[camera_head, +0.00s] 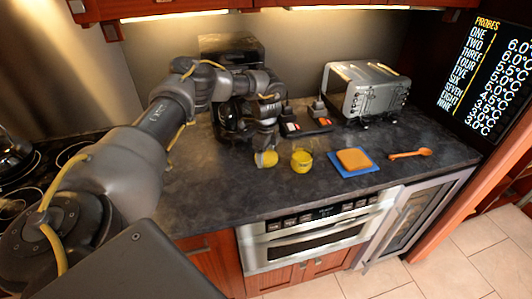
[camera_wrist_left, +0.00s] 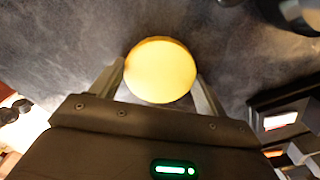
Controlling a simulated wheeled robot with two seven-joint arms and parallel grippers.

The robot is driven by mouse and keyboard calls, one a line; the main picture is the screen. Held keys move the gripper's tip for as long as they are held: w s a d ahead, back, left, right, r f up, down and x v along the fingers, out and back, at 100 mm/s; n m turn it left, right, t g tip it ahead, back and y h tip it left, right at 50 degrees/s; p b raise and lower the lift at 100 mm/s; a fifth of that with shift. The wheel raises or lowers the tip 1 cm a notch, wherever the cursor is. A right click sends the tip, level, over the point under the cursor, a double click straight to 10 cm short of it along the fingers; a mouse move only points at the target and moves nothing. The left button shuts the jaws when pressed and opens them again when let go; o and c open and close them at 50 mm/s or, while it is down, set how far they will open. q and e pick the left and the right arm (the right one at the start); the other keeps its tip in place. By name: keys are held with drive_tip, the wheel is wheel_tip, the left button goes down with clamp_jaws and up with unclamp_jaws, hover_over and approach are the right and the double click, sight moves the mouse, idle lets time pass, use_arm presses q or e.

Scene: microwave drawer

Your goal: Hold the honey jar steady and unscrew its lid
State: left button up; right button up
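My left gripper (camera_head: 266,158) points down over the counter, with its fingers at either side of a round yellow piece (camera_head: 269,159) that looks like the lid. In the left wrist view this yellow disc (camera_wrist_left: 160,71) fills the gap between the fingertips, and both fingers appear to touch its edge. Whether anything is beneath it is hidden. A yellow jar (camera_head: 301,161), which looks like the honey jar, stands upright on the counter just to the right, apart from the gripper. Its top is too small to make out. My right gripper is not in view.
A blue board with an orange-brown slab (camera_head: 354,159) lies to the right of the jar, then an orange spoon (camera_head: 411,154). A silver toaster (camera_head: 365,93) stands behind. Dark appliances are behind my left arm. The front counter strip (camera_head: 270,195) is clear.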

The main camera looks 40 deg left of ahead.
sight(266, 156)
use_arm(q)
drive_tip(key=o, duration=0.4)
drive_tip(key=shift+o, duration=0.2)
drive_tip(key=shift+r, duration=0.2)
drive_tip(key=shift+w+r, duration=0.1)
drive_tip(key=shift+r, duration=0.25)
wheel_tip(266, 156, up, 11)
drive_tip(key=b, duration=0.1)
drive_tip(key=shift+r+b, duration=0.15)
drive_tip(key=shift+b, duration=0.25)
